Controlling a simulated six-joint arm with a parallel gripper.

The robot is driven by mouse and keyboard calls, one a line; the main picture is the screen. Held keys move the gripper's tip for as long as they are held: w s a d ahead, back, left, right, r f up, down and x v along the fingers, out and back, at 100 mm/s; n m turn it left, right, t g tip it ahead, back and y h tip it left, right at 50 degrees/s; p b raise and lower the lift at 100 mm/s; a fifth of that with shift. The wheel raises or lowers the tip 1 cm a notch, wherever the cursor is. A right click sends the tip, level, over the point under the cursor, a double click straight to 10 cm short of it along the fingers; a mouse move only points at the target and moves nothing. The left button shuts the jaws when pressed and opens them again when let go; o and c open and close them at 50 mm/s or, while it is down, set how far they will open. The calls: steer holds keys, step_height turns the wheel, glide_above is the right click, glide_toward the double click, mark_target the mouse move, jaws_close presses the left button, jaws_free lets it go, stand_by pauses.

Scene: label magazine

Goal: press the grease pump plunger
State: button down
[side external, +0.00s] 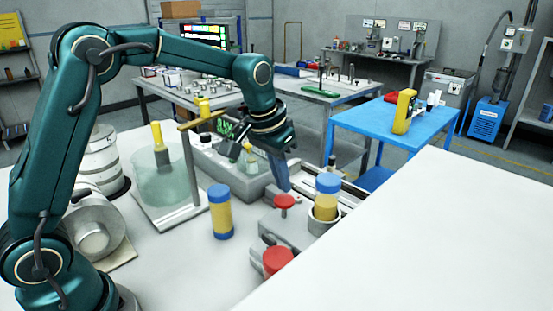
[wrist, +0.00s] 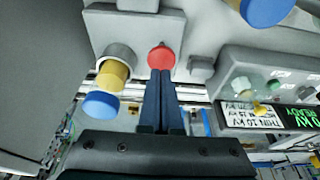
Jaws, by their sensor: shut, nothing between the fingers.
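The grease pump is a grey body (side external: 292,228) on the white table, with a red round plunger cap (side external: 284,201) near its back. In the wrist view the red cap (wrist: 161,56) lies just beyond my fingertips. My gripper (side external: 283,188) is shut and empty, pointing down close above this cap; in the wrist view my gripper (wrist: 161,74) overlaps the cap's near edge. I cannot tell whether they touch. A second red cap (side external: 277,261) is on the grey body nearer the front.
A yellow jar with blue lid (side external: 327,200) stands in a holder beside the cap. Another blue-lidded jar (side external: 220,212) stands free on the left. A grey console (side external: 222,160) and a glass beaker (side external: 160,175) are behind. The table's right side (side external: 440,230) is clear.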

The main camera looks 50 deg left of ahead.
mark_target(282, 199)
steer(key=shift+f, duration=0.65)
steer(key=shift+f, duration=1.3)
steer(key=shift+r, duration=0.5)
steer(key=w+v, duration=0.1)
steer(key=v, duration=1.2)
steer(key=shift+r, duration=0.3)
